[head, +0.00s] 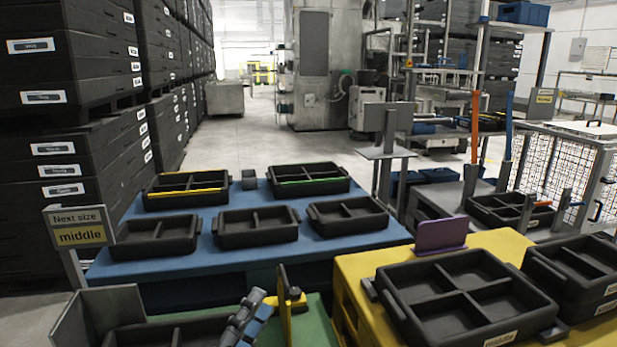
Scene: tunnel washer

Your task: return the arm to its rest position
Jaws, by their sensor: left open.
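My left gripper (251,314) shows at the bottom centre, low over the green surface (312,325). Its grey and blue fingers point up and to the right. It is open, and I see nothing held in it. Its arm is mostly out of the picture, and part of the gripper is cut off by the bottom edge. My right gripper is not in view.
A black tray (195,332) lies close left of the gripper, and a yellow and black post (290,299) stands close right. A blue table (275,255) holds several black trays. A yellow table (350,273) holds a divided tray (470,300). A sign (78,228) reads "middle".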

